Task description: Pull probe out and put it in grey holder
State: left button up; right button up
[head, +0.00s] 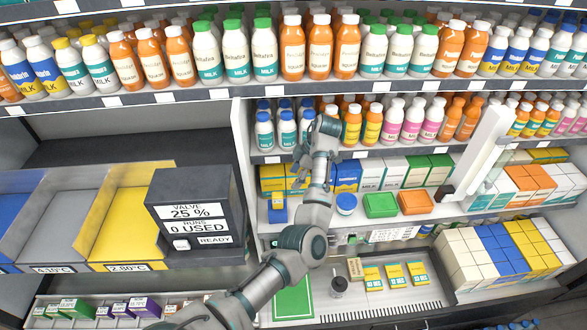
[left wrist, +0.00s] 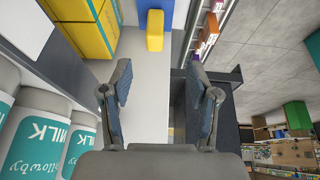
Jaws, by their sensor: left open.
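My left gripper (head: 322,132) is raised in front of the middle shelves, close to the small bottles. In the left wrist view its two fingers (left wrist: 160,90) are apart with nothing held between them. A small blue stand with a yellow piece (head: 278,208) is on the lower shelf, left of my forearm. The yellow piece (left wrist: 155,30) shows beyond the fingers in the left wrist view, apart from them. I cannot tell for sure which thing is the probe. A grey sloped bin (head: 72,225) lies between a blue and a yellow one; I cannot tell if it is the holder.
A dark box (head: 195,215) reading "VALVE 25 %" stands left of my arm. Milk bottles (left wrist: 30,125) are close to the left finger. A dark cup-like item (head: 338,284) and a green mat (head: 293,300) are on the counter. A white bar (head: 482,150) slants across the right shelves.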

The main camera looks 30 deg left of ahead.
aim_at(275, 201)
pick_arm(q)
jog(key=a+x, duration=0.1)
jog(key=x, duration=0.8)
jog(key=a+r+x, duration=0.1)
jog(key=x, duration=0.3)
jog(key=shift+w+a+f+p, duration=0.2)
jog(key=shift+a+f+p, duration=0.1)
jog(key=shift+a+p, duration=0.1)
jog(key=f, duration=0.2)
jog(key=shift+s+d+f, duration=0.2)
jog(key=shift+s+f, duration=0.15)
jog(key=shift+s, duration=0.05)
jog(key=shift+w+d+f, duration=0.1)
jog(key=shift+d+f, duration=0.25)
jog(key=shift+d, duration=0.05)
jog(key=shift+a, duration=0.4)
jog(key=shift+a+f, duration=0.2)
jog(key=shift+a, duration=0.3)
jog(key=c, duration=0.8)
grip_shut()
jog(key=shift+d, duration=0.2)
jog(key=shift+d+r, duration=0.15)
jog(key=shift+d, duration=0.1)
jog(key=shift+r+p, duration=0.3)
jog(key=shift+p, duration=0.1)
pick_arm(e)
jog(key=shift+w+a+r, duration=0.1)
jog(key=shift+a+r, duration=0.5)
jog(key=shift+r, duration=0.35)
